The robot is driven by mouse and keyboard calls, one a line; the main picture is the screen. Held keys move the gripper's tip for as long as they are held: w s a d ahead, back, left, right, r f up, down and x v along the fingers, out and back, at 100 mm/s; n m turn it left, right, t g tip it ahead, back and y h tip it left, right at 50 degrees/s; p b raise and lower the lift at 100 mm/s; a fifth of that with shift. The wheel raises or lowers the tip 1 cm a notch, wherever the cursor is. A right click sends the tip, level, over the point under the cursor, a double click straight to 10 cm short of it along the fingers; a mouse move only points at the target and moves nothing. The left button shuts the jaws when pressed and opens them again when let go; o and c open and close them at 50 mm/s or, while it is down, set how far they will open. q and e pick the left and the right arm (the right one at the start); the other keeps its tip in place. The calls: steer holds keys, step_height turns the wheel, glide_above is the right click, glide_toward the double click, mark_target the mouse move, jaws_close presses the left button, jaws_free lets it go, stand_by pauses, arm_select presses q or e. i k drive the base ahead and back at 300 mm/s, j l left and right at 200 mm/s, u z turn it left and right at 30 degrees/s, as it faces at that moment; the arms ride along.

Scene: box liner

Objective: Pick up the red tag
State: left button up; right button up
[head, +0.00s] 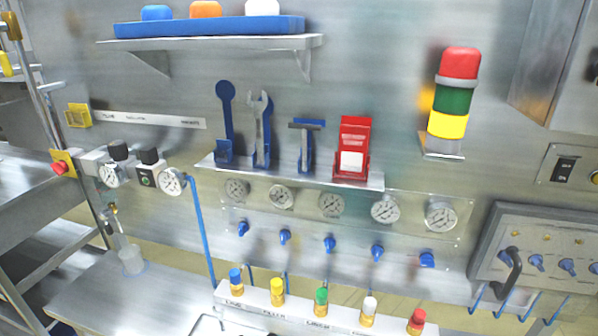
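A red tag item (354,133) stands upright at the right end of a small metal shelf (290,178) on the wall. It looks like a red holder with red pieces in it and a white label on its front. I cannot tell a single tag apart from the holder. Neither of my grippers is in view, and nothing touches the red item.
Blue-holdered tools, including a wrench (261,130), stand left of the red item. Gauges (331,203) and blue valves sit below. A stack light (455,105) is to the right. Coloured-cap fittings (322,302) line the bottom. A blue tray (210,27) is above.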

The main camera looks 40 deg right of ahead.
mark_target(353, 140)
steer(key=z, duration=1.9)
